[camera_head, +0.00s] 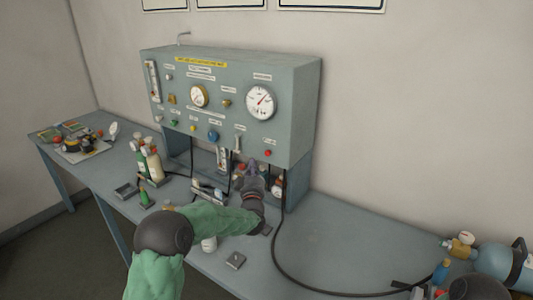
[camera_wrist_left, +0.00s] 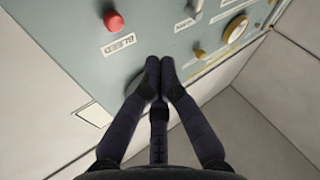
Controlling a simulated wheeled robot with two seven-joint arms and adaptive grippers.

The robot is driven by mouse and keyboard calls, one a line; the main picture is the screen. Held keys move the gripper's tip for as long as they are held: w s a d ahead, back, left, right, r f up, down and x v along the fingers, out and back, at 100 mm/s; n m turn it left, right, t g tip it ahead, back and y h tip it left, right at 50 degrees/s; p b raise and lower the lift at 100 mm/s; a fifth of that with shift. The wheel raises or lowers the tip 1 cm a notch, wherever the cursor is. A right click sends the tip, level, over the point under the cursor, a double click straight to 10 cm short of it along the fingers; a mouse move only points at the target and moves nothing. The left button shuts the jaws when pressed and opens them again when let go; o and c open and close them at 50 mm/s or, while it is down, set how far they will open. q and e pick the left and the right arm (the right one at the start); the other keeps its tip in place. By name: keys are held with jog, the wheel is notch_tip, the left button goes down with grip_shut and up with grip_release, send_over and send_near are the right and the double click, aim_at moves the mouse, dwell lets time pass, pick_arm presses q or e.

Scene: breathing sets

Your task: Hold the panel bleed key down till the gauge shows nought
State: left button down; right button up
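The grey-blue panel (camera_head: 225,120) stands at the back of the bench. Its red bleed key (camera_head: 268,153) is at the lower right of the face; in the left wrist view the red key (camera_wrist_left: 114,21) sits above a label reading BLEED. A large white gauge (camera_head: 261,101) is above it, its needle pointing up and right; its figures are too small to read. My left gripper (camera_head: 251,166) is just below and left of the key. In the left wrist view its fingertips (camera_wrist_left: 160,64) are together, with nothing seen between them, apart from the key.
A smaller gauge (camera_head: 199,96) and several knobs share the panel face. Bottles (camera_head: 150,162) stand on the bench (camera_head: 335,225) to the left. A black hose (camera_head: 279,250) runs to the right, near a blue cylinder (camera_head: 495,262). The bench's right middle is mostly clear.

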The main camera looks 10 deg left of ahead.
aim_at(267, 153)
pick_arm(q)
jog(key=shift+w+d, duration=0.35)
jog(key=shift+w, duration=0.55)
jog(key=shift+w+d, duration=0.3)
jog(key=shift+w, duration=0.6)
jog(key=shift+w+d, duration=0.35)
jog(key=shift+w, duration=0.55)
jog(key=shift+w, duration=0.15)
jog(key=shift+w+d+b, duration=0.1)
jog(key=shift+w+b, duration=0.15)
jog(key=shift+b, duration=0.15)
jog(key=shift+w+d+r, duration=0.15)
jog(key=shift+w+d, duration=0.05)
jog(key=shift+w, duration=0.3)
dwell(4.2)
